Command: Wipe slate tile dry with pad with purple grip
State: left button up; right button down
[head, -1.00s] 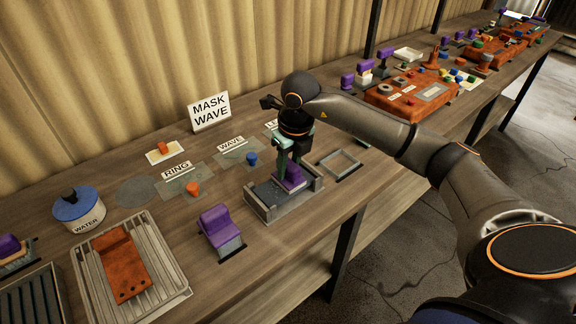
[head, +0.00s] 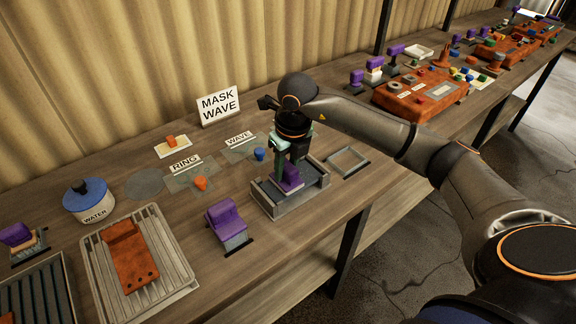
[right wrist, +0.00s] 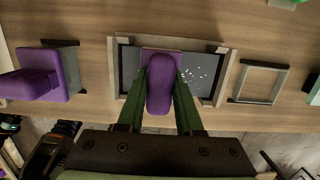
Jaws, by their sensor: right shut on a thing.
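My right gripper (head: 288,168) is shut on the pad's purple grip (head: 292,180). In the right wrist view the purple grip (right wrist: 160,88) sits between the two green fingers, with the pad low on the dark slate tile (right wrist: 207,88). The tile (head: 315,174) lies in a grey frame (head: 287,209) near the table's front edge. Pale water drops (right wrist: 195,73) show on the tile to the right of the pad. The pad hides part of the tile's middle. The left gripper is out of view.
Another purple-gripped tool (head: 226,218) stands just left of the frame. An empty square frame (head: 347,162) lies to its right. Behind are an orange peg (head: 200,183), a blue peg (head: 259,154) and the MASK WAVE sign (head: 218,105). A water pot (head: 90,204) and rack (head: 176,271) are left.

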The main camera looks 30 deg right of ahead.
jog(key=shift+d, duration=0.1)
jog(key=shift+w+d, duration=0.1)
jog(key=shift+d, duration=0.95)
jog(key=shift+d+b, duration=0.3)
jog(key=shift+b, duration=0.05)
jog(key=shift+a+f, duration=0.1)
jog(key=shift+a, duration=1.05)
jog(key=shift+a, duration=0.15)
